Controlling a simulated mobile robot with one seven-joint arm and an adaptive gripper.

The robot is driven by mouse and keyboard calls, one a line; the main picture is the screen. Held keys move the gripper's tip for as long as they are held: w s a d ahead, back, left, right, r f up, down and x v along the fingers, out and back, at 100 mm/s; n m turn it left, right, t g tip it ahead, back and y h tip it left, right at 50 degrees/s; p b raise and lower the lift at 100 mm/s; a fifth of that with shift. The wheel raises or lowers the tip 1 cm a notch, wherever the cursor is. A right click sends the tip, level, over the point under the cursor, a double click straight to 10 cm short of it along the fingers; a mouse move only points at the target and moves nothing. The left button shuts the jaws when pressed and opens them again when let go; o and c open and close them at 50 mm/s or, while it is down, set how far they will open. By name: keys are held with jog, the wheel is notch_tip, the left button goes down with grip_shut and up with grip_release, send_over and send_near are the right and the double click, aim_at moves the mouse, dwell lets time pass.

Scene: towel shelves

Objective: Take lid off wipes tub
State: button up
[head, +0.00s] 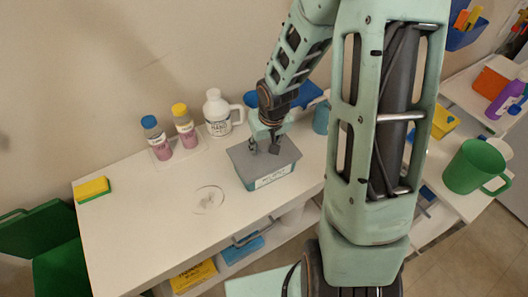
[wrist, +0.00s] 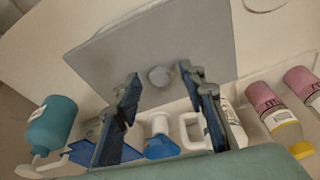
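The wipes tub (head: 272,179) is a blue-grey box with a white label, standing on the white shelf top. Its flat grey lid (head: 240,156) lies on top, looking slightly askew to the tub. In the wrist view the lid (wrist: 110,50) fills the upper middle, with a small round grey knob (wrist: 160,76) on it. My gripper (head: 264,148) is over the lid. In the wrist view my gripper's two fingers are spread apart, one on each side of the knob, with gaps visible. How far the fingertips are above the lid is hard to tell.
A white jug-like bottle (head: 217,112) and two pink bottles (head: 186,132) stand behind left of the tub. A teal bottle (head: 321,118) is to its right, partly hidden by my arm. A sponge (head: 92,189) lies far left. Shelf top left of the tub is mostly clear, with a faint ring (head: 209,200).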

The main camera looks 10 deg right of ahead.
jog(key=shift+c, duration=0.4)
jog(key=c, duration=0.9)
jog(key=shift+c, duration=0.2)
